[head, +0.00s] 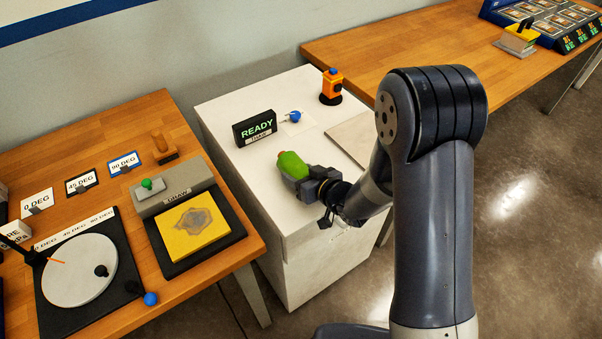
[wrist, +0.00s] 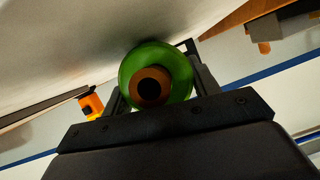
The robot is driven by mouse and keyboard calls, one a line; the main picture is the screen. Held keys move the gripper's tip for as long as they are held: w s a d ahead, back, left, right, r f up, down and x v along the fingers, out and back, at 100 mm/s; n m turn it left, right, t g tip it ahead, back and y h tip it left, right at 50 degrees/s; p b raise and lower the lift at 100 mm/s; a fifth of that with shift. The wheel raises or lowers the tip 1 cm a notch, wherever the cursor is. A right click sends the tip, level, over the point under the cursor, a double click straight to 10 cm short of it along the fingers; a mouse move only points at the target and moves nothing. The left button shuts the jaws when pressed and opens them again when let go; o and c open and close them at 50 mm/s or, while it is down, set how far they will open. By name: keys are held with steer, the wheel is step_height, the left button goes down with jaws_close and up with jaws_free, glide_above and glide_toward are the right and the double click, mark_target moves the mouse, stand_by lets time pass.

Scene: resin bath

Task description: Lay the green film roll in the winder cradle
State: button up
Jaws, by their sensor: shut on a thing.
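The green film roll (head: 293,166) is in my gripper (head: 308,178), over the front part of the white cabinet top in the head view. A reddish end shows at its far left tip. In the wrist view the green film roll (wrist: 183,67) is seen end-on, with a brown core and a dark hole, between the two dark fingers of my gripper (wrist: 155,85). My gripper is shut on it. I cannot tell whether the roll touches the cabinet top. I cannot make out a winder cradle in either view.
The white cabinet (head: 225,110) carries a READY display (head: 255,129), a blue knob (head: 294,116) and an orange device (head: 331,86). The left wooden table holds a yellow pad (head: 192,226) and a round white disc (head: 78,270). Another wooden table (head: 370,45) stands behind on the right.

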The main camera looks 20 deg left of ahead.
steer(key=shift+f, duration=0.1)
steer(key=o, duration=1.2)
steer(key=shift+c, duration=0.2)
